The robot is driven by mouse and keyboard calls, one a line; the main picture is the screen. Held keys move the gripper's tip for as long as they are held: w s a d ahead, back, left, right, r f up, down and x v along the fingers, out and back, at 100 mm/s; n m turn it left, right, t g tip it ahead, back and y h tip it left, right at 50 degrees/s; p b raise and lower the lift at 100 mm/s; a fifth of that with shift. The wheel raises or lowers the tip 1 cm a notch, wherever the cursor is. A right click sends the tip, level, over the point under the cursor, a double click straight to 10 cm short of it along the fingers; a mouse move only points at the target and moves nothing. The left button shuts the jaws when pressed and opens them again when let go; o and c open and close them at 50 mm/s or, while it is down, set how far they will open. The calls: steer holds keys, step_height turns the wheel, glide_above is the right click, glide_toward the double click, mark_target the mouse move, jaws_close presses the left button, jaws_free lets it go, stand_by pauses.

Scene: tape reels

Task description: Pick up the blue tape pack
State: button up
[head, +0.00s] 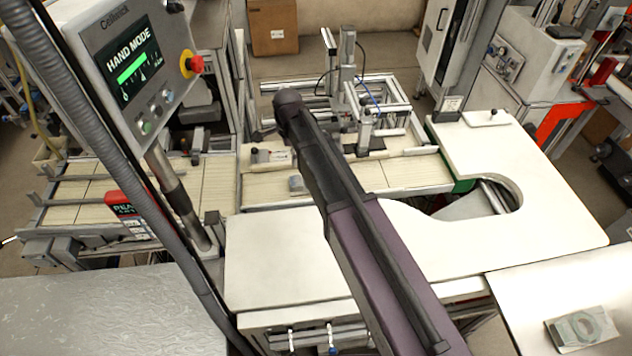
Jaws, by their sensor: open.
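No clearly blue pack shows in the head view. A small grey-blue block (297,184) lies on the pale slatted conveyor, just left of my arm and close against its outline; it may be the blue tape pack, but it is too small to be sure. A flat pale pack with a grey-green ring on its top (582,328) lies on the light table at the lower right. My dark and purple arm crosses the middle of the view. My gripper does not show.
The conveyor (215,175) runs across the middle behind a white worktop (275,265) with a curved cut-out. A metal frame (400,90) stands over the conveyor. A control panel (130,65) on a post stands at the left. The grey surface (90,310) at lower left is clear.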

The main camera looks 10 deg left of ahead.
steer(key=b, duration=0.8)
glide_above(293, 181)
steer(key=shift+s+f, duration=0.1)
steer(key=shift+f, duration=4.1)
steer(key=shift+f+b, duration=2.6)
steer(key=shift+c, duration=0.2)
steer(key=c, duration=1)
